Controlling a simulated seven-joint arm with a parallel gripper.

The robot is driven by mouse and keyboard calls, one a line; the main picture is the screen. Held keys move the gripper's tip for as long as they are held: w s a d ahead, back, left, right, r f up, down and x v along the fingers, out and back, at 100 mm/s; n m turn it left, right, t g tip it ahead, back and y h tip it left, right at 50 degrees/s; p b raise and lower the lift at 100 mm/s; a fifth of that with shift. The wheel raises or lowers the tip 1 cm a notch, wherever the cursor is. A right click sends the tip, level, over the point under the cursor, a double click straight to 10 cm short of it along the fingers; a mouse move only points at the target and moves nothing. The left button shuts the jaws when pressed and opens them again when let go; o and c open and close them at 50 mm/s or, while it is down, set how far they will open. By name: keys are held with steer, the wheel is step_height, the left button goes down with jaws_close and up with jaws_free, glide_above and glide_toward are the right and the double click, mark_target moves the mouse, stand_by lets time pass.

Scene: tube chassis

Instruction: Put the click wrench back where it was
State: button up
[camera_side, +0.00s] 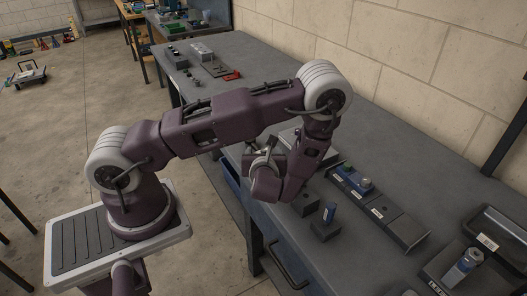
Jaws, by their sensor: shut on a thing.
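My gripper (263,160) is at the end of the folded wrist, over the near edge of the bench beside a pale flat box (308,147). The fingers are small and mostly hidden by my wrist. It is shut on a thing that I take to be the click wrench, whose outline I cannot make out. A small dark block (325,231) with an upright blue piece (330,212) in it stands right of my wrist. Another dark block (306,204) is just behind it.
A long dark rail (398,226) with blue and green pieces on it lies to the right. A tray with a blue-and-silver bottle-like item (464,266) is at lower right. Small blocks and a red item (232,75) stand at the far end. Bare grey bench (420,170) lies along the wall.

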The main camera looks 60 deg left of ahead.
steer(key=shift+f, duration=0.1)
steer(key=o, duration=1.9)
steer(key=shift+c, duration=0.2)
steer(key=v, duration=0.6)
steer(key=shift+d, duration=0.25)
steer(key=s+r+n+g+h, duration=0.2)
steer(key=s+r+n+g, duration=0.5)
steer(key=s+r+n, duration=0.55)
steer(key=s+d+r+n+t+h, duration=0.4)
steer(key=d+r+n+t+h, duration=0.1)
steer(key=d+r+n+h, duration=0.4)
steer(key=d+r+n, duration=0.2)
steer(key=d, duration=0.1)
steer(key=shift+s+d+r+t+h, duration=0.2)
steer(key=shift+r+t+h, duration=0.1)
steer(key=shift+r+t, duration=0.1)
